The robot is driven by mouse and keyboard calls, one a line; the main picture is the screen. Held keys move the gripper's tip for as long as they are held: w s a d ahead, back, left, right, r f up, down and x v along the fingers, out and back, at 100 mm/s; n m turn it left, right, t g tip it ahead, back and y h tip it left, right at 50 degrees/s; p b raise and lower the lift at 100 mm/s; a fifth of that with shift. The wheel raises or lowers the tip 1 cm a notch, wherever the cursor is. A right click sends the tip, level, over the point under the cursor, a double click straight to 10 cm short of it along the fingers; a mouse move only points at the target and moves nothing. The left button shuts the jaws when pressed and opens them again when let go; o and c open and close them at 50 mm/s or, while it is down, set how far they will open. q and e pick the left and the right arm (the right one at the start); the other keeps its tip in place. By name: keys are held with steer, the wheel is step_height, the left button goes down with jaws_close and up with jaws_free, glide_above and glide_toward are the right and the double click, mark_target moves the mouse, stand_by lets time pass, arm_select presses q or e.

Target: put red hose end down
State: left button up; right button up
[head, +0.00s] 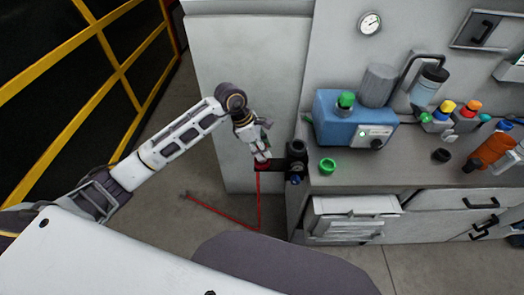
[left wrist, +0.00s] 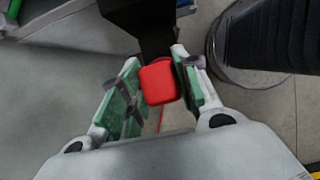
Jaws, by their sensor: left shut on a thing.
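My left gripper (head: 261,156) is beside the left end of the workbench. It is shut on the red hose end (head: 262,166). In the left wrist view the red hose end (left wrist: 158,84) shows as a rounded red block between the green finger pads. The thin red hose (head: 258,205) hangs from it to the floor and runs off to the left. The hose end is right by a black bracket (head: 296,161) on the bench's side; I cannot tell whether they touch. My right gripper is not in view.
The workbench carries a blue machine (head: 345,122), a green ring (head: 327,166), an orange cylinder (head: 488,152) and several coloured caps. A white drawer unit (head: 350,220) is below its edge. A yellow-framed fence (head: 95,60) stands at the left. The floor between is clear apart from the hose.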

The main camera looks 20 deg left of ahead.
arm_select(q)
steer(key=shift+f, duration=0.85)
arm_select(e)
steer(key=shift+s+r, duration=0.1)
arm_select(q)
steer(key=shift+f, duration=0.1)
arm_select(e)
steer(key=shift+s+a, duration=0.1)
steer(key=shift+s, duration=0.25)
arm_select(q)
steer(key=o, duration=1.1)
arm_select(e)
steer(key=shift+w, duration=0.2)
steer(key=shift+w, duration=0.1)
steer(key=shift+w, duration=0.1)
arm_select(q)
steer(key=shift+b+v, duration=0.45)
steer(key=shift+v, duration=5.7)
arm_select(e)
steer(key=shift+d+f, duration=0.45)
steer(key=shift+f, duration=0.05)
